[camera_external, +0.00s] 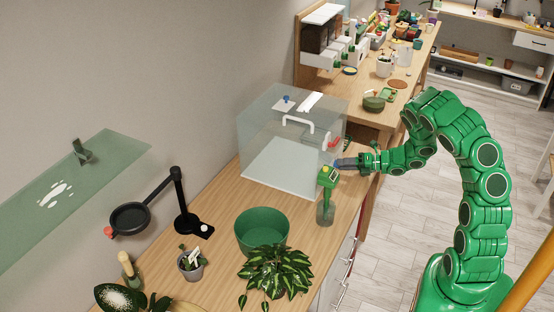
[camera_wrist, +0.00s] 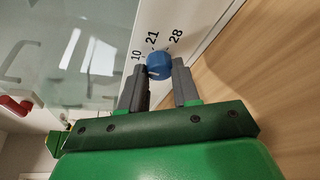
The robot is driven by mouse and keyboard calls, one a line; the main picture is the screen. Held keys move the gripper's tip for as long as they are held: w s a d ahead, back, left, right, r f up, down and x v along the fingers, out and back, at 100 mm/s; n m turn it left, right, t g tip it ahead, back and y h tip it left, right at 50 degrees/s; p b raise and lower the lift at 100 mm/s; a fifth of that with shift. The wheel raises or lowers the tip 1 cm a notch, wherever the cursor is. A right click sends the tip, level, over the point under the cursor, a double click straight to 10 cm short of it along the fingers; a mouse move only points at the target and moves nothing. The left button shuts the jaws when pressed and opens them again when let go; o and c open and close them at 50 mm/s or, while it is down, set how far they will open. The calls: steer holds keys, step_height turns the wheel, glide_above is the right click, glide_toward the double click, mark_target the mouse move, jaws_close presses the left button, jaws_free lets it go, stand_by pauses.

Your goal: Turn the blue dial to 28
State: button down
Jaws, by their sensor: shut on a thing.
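The blue dial (camera_wrist: 160,63) sits on a white strip (camera_wrist: 190,28) along the bottom of a clear case, with 10, 21 and 28 printed in an arc beside it. My gripper (camera_wrist: 159,70) is shut on the dial, one grey finger on each side. A small pale mark shows on the dial's near side; which number it is set to, I cannot tell. In the external view my gripper (camera_external: 346,163) reaches the lower right side of the clear case (camera_external: 265,135), and the dial itself cannot be made out there.
A green pot (camera_external: 262,230), a leafy plant (camera_external: 275,270) and a black lamp-like stand (camera_external: 184,215) are on the wooden counter. A red handle (camera_wrist: 15,105) shows on the case.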

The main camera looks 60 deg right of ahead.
steer(key=shift+d+f+m+t+y, duration=0.15)
steer(key=shift+m+t+y, duration=0.35)
steer(key=shift+m, duration=1.1)
steer(key=c, duration=0.8)
jaws_free()
steer(key=shift+v, duration=3.85)
